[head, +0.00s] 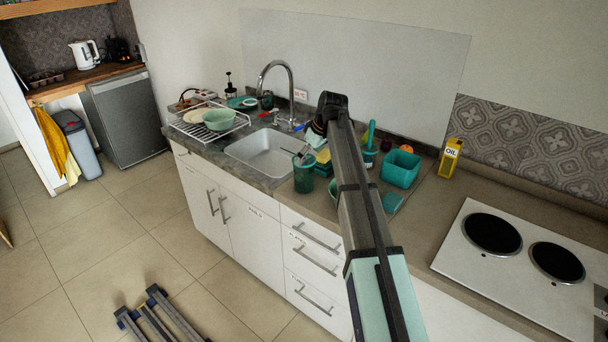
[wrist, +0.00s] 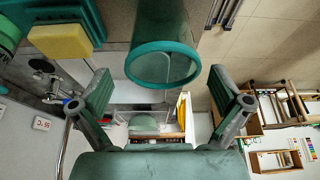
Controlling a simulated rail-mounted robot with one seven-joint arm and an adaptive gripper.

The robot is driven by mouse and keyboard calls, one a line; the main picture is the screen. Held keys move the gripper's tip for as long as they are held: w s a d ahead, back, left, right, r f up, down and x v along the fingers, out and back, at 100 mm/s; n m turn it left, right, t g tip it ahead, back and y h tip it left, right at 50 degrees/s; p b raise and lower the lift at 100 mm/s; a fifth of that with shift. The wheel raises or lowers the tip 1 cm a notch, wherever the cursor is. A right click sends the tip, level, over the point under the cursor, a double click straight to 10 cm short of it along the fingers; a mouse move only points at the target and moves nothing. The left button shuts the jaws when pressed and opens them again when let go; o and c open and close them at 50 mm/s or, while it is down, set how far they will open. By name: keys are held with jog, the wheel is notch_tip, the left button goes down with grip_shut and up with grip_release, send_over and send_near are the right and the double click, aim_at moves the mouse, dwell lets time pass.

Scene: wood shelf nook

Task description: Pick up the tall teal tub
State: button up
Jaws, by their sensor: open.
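The tall teal tub (head: 303,177) stands upright on the counter, just right of the sink. In the wrist view the tub (wrist: 165,25) is a dark green cylinder with a bright teal rim, its round mouth facing the camera. My gripper (wrist: 161,80) is open and empty. Its two fingers are spread left and right of the tub's rim, with gaps on both sides and no visible contact. In the head view my arm reaches over the counter and largely hides the gripper.
A teal rectangular bin (head: 401,169) and a yellow oil bottle (head: 450,158) stand to the right. A yellow sponge (wrist: 60,42) lies near the tub. The sink (head: 262,152) and dish rack (head: 208,122) are left. The hob (head: 520,255) is at the right.

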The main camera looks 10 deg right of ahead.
jog(key=shift+a+p+x, duration=0.2)
jog(key=shift+p+x, duration=0.9)
jog(key=shift+x, duration=2)
jog(key=c, duration=1.1)
